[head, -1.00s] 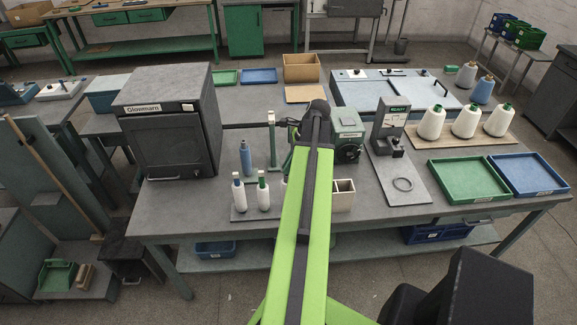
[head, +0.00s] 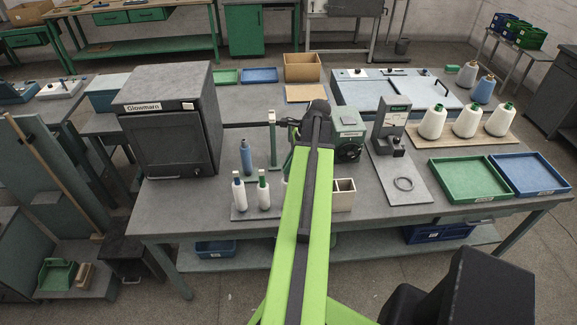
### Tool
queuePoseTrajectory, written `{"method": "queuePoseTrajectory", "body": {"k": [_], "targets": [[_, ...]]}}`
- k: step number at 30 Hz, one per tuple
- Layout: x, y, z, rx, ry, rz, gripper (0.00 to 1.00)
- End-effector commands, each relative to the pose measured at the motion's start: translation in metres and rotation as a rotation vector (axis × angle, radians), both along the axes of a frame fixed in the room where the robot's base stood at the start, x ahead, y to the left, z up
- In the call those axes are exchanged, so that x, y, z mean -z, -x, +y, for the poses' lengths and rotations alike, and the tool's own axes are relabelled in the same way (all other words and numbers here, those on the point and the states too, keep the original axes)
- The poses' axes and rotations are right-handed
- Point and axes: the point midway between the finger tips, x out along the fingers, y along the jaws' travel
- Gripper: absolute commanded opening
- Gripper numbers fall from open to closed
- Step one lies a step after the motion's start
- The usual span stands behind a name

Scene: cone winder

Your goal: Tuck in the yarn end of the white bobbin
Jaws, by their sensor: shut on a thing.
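A sliver of another white one (head: 284,192) shows at the edge of my green arm, which hides the rest. No loose yarn end can be made out at this size. My arm reaches forward over the table, and its far end is by the green winding machine (head: 348,133).
A dark cabinet (head: 168,130) is at left. A cream divided box (head: 343,195) is right of my arm. White cones (head: 467,121), a green tray (head: 468,196) and a blue tray (head: 530,192) are further right.

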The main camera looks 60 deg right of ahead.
Motion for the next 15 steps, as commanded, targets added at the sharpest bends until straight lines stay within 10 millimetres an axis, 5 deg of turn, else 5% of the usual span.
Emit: {"method": "queuePoseTrajectory", "body": {"k": [5,6,11,15], "targets": [[-0.0002,0.0002,-0.0001,0.000,0.000,0.000,0.00],[-0.0002,0.0002,-0.0002,0.000,0.000,0.000,0.13],[-0.0003,0.0003,-0.0003,0.001,0.000,0.000,0.34],[-0.0002,0.0004,-0.0003,0.001,0.000,0.000,0.35]]}}
